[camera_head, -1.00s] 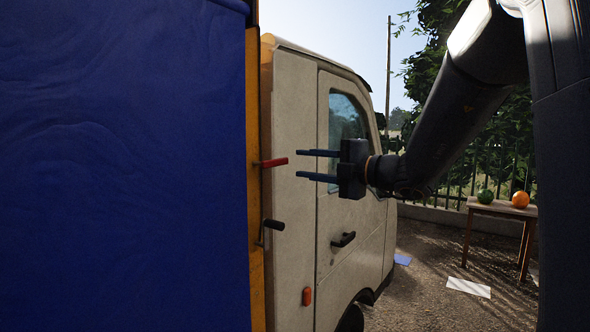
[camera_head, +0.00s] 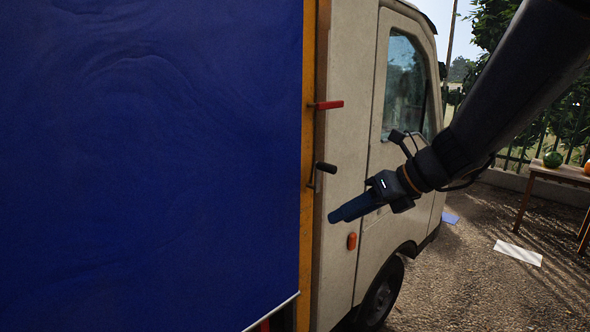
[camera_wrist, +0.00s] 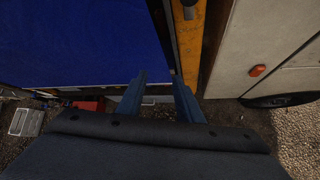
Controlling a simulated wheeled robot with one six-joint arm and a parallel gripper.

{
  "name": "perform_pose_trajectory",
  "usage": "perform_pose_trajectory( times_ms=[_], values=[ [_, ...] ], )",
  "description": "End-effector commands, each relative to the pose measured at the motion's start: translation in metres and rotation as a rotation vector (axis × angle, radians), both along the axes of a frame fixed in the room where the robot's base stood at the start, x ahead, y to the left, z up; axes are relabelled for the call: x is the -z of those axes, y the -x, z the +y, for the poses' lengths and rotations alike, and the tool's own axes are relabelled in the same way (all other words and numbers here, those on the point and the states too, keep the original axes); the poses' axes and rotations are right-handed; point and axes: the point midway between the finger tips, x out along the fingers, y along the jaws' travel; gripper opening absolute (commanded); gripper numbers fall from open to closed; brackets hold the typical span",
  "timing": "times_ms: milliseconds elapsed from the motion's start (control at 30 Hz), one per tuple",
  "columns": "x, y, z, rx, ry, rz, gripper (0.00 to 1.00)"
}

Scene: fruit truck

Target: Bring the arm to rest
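My gripper (camera_head: 335,216) is in front of the truck's cream cab side, pointing down and left, below the black handle (camera_head: 326,168). In the head view its blue fingers overlap. In the wrist view the gripper (camera_wrist: 160,82) shows two fingers apart with nothing between them, so it is open and empty. My arm comes in from the upper right, bent at the wrist.
The truck's blue tarp (camera_head: 150,150) fills the left, edged by an orange post (camera_head: 307,200). A red handle (camera_head: 328,105) juts from it. The cab (camera_head: 345,70) stands behind my gripper. A wooden table (camera_head: 560,172) with a green fruit (camera_head: 552,159) is at right.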

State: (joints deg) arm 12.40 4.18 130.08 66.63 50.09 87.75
Motion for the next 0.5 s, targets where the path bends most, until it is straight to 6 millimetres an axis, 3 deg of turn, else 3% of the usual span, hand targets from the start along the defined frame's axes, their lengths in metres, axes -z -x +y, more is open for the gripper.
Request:
perform_pose_trajectory(
  times_ms=[100,200,300,500],
  values=[
    [0.046,0.041,-0.006,-0.341,0.301,-0.129,0.33],
    [0.076,0.069,-0.020,-0.666,0.527,-0.248,0.33],
    [0.100,0.092,-0.035,-1.017,0.721,-0.371,0.33],
    [0.125,0.116,-0.060,-1.648,0.971,-0.592,0.33]
  ],
)
